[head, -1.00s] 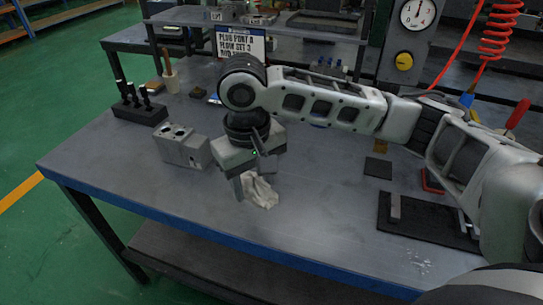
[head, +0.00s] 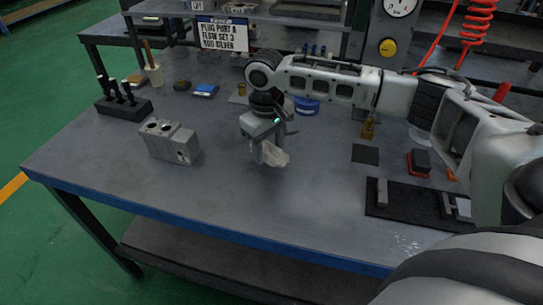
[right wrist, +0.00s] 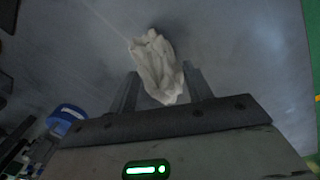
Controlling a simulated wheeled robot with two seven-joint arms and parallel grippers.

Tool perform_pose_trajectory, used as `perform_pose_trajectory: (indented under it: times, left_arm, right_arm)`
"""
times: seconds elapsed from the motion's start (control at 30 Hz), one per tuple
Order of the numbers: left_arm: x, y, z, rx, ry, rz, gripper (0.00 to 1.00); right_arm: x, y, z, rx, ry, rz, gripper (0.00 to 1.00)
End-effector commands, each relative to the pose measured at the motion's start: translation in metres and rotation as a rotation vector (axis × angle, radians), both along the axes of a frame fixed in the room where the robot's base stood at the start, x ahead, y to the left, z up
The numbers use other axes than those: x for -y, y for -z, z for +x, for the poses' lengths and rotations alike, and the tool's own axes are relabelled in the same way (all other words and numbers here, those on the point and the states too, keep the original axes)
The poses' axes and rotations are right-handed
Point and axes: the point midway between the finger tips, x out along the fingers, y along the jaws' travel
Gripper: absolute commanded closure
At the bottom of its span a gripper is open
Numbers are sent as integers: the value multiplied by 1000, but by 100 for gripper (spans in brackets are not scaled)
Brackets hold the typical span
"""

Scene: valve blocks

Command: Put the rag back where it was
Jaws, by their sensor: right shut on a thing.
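The rag (head: 275,155) is a crumpled off-white cloth over the middle of the workbench. My right gripper (head: 263,151) reaches in from the right and is shut on the rag, with its fingers pointing down. In the right wrist view the rag (right wrist: 156,67) sits between the two fingers and sticks out past their tips. I cannot tell whether its lower edge touches the bench top. My left gripper does not show in any view.
A grey valve block (head: 171,142) stands left of the gripper. A black holder (head: 124,106) with upright tools is at the far left. A blue round container (head: 306,106) is behind the gripper. A dark mat (head: 410,205) with metal parts lies at the right. The front middle is clear.

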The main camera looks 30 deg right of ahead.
Motion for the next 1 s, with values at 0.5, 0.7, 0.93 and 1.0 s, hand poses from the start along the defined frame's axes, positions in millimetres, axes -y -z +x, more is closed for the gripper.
perform_pose_trajectory:
  times: [0.5,0.7,0.93,1.0]
  left_arm:
    - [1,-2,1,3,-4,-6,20]
    - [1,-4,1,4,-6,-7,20]
    - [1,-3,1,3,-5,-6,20]
    - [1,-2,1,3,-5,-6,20]
  right_arm:
    - [8,40,2,-1,1,-1,68]
    - [8,42,2,-1,1,-1,68]
    - [8,42,2,-1,1,-1,28]
    - [8,42,2,-1,1,-1,28]
